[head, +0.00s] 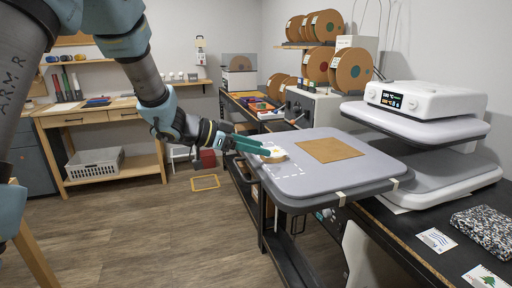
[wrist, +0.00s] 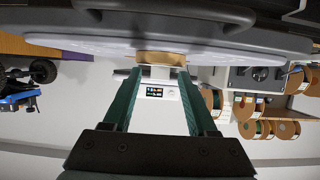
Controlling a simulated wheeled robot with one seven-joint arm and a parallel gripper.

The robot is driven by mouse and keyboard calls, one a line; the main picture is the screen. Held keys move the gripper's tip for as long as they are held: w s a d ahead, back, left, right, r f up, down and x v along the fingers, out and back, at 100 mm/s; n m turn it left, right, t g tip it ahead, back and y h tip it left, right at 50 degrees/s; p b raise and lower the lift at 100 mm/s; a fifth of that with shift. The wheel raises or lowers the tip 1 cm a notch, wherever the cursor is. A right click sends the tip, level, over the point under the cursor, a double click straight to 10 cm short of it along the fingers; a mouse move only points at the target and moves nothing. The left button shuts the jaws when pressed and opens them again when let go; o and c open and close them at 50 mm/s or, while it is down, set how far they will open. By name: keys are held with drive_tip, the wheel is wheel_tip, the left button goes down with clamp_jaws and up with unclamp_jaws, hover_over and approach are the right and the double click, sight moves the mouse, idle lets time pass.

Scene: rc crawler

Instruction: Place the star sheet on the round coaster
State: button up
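In the head view, my gripper (head: 266,152) reaches over the left part of the grey plate (head: 338,182), its teal fingers pointing right. At its tips a small yellow mark, likely the star sheet (head: 276,149), shows on or just above a pale rounded piece, perhaps the round coaster (head: 272,159). The fingers partly hide both, and I cannot tell whether they touch. In the wrist view, which appears upside down, my gripper (wrist: 159,73) has its fingers apart. A tan strip (wrist: 160,58) shows between the tips, probably the brown square mat (head: 330,150); no sheet is distinguishable there.
A white heat press (head: 425,98) with a display stands right of the plate. Sheets with blue waves (head: 437,240) and a green tree (head: 484,278) lie beside a speckled block (head: 484,231) on the black bench. White dashed marks show on the plate. Floor to the left is mostly clear.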

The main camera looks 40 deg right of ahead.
drive_tip(key=shift+r, duration=0.2)
drive_tip(key=b+v, duration=0.2)
drive_tip(key=v, duration=1)
drive_tip(key=w+a+n+t, duration=0.35)
drive_tip(key=w+t, duration=0.25)
drive_tip(key=w, duration=0.3)
drive_tip(key=w+a+f+n+t+y, duration=0.3)
drive_tip(key=w+a+n+t, duration=0.15)
drive_tip(key=a, duration=0.45)
drive_tip(key=w+a+f+n+t+y, duration=0.25)
drive_tip(key=w+a+n+y, duration=0.2)
drive_tip(key=a, duration=0.45)
drive_tip(key=s+a+f+n+g+y, duration=0.1)
drive_tip(key=s+a+f+n+y, duration=0.15)
drive_tip(key=a, duration=0.35)
drive_tip(key=s+a+f+n+g+y, duration=0.1)
drive_tip(key=s+a+f+n, duration=0.15)
drive_tip(key=a, duration=0.35)
drive_tip(key=s+a+f+n+g, duration=0.1)
drive_tip(key=s+a+f+g, duration=0.1)
drive_tip(key=s, duration=0.4)
drive_tip(key=s+a+f+n+g+y, duration=0.1)
drive_tip(key=s+a+f+n+g, duration=0.1)
drive_tip(key=s, duration=0.5)
drive_tip(key=shift+a+g, duration=0.3)
drive_tip(key=shift+a, duration=0.3)
